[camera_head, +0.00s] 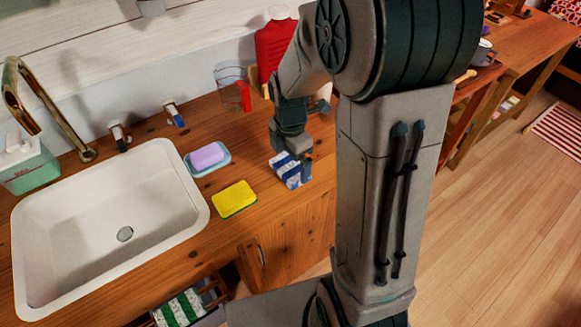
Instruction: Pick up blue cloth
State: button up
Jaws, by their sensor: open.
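A blue and white patterned cloth (284,168) lies on the wooden counter, to the right of the yellow sponge. My gripper (297,160) points down right over the cloth and covers its right part. The fingers look apart, with one fingertip low at the cloth's right side. I cannot tell whether the fingers touch the cloth. My arm hides the counter to the right of it.
A white sink (60,235) with a brass faucet (45,105) is at left. Between sink and cloth are a yellow sponge (234,199) and purple soap on a blue dish (190,168). A glass (230,90) and red bottle (270,45) stand behind my gripper.

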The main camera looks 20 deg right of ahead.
jog(key=shift+f, duration=0.95)
jog(key=shift+c, duration=0.3)
jog(key=c, duration=0.6)
jog(key=shift+r, duration=0.1)
jog(key=shift+c, duration=0.2)
